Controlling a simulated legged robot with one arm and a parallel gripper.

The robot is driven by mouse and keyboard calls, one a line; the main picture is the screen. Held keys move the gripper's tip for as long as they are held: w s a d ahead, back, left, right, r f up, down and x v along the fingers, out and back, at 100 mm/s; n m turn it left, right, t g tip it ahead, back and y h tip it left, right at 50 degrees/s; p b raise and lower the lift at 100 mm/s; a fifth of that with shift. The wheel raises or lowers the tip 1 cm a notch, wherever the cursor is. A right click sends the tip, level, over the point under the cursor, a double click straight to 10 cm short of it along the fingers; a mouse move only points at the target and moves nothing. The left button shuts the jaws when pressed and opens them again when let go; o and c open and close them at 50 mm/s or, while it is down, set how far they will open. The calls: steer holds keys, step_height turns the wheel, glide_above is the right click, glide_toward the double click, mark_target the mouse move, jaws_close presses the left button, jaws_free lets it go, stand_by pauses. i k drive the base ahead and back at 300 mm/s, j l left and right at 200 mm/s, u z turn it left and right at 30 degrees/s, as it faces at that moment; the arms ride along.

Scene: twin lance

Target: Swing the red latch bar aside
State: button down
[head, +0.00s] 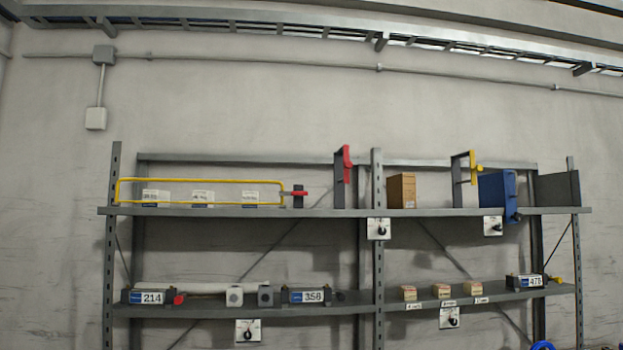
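A grey two-level shelf rack (450,211) stands against the wall. On its upper shelf, a small red bar (295,193) lies level at the right end of a yellow wire frame (200,181), by a dark grey post (298,202). A second red piece (346,163) stands upright on a taller grey bracket (339,185) to its right. I cannot tell which of these is the latch bar. My gripper is not in view.
White-labelled packs (203,197) sit behind the yellow frame. A brown box (402,190), a yellow-handled bracket (474,168) and a blue box (497,190) stand farther right. The lower shelf holds numbered units (149,297), a red knob (179,299) and small boxes (441,291).

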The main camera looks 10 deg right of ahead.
mark_target(348, 165)
steer(key=i+j, duration=0.2)
steer(key=i, duration=0.25)
steer(key=i+j, duration=0.25)
steer(key=i, duration=0.15)
steer(key=i+j, duration=0.2)
steer(key=i, duration=0.25)
